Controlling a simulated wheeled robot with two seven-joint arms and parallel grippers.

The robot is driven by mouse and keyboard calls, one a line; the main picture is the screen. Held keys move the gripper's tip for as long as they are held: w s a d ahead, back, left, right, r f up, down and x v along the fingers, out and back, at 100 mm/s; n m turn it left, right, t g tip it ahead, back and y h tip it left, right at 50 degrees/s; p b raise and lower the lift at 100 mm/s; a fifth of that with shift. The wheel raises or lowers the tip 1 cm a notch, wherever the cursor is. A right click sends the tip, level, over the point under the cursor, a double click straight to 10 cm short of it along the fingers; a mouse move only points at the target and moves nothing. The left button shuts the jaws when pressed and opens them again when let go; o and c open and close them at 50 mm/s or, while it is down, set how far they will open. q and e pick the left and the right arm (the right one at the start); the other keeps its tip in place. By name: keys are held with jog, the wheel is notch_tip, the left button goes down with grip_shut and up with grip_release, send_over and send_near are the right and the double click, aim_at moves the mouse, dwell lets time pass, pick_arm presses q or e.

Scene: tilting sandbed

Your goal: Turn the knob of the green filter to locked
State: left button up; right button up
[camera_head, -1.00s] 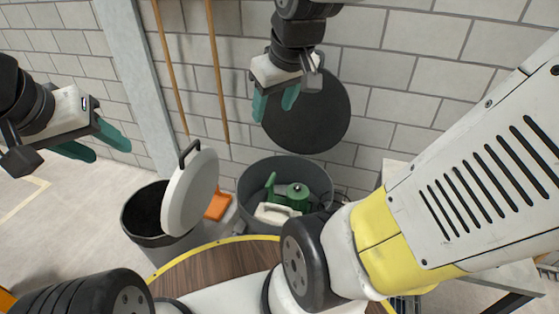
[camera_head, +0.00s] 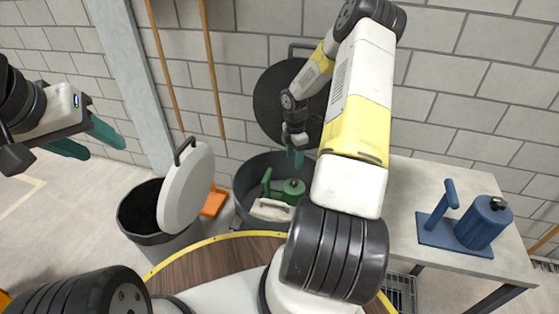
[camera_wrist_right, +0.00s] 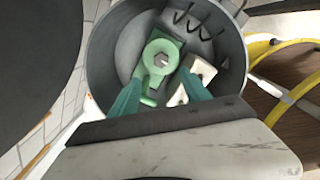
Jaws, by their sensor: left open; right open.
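The green filter (camera_head: 293,187) sits inside a grey bin (camera_head: 241,184) against the wall. In the right wrist view, the green filter (camera_wrist_right: 150,52) is seen from above, with a small grey knob (camera_wrist_right: 161,61) at its middle. Its lock position cannot be told. My right gripper (camera_head: 296,160) is over the bin, above the filter. In the right wrist view its two teal fingers (camera_wrist_right: 160,86) are apart, pointing down towards the filter, with nothing held. My left gripper (camera_head: 100,146) is open and empty at the far left, away from the bin.
A white piece (camera_head: 271,210) lies beside the filter in the bin. The bin's round dark lid (camera_head: 268,95) stands behind. A black bin (camera_head: 134,228) with a white lid (camera_head: 187,190) is to the left. A blue filter (camera_head: 482,224) stands on the right table (camera_head: 425,183).

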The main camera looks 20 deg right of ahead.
aim_at(294, 181)
jog(key=shift+n, duration=0.4)
jog(key=f, duration=1.1)
jog(key=shift+d+f, duration=0.1)
jog(key=shift+d, duration=0.1)
grip_shut()
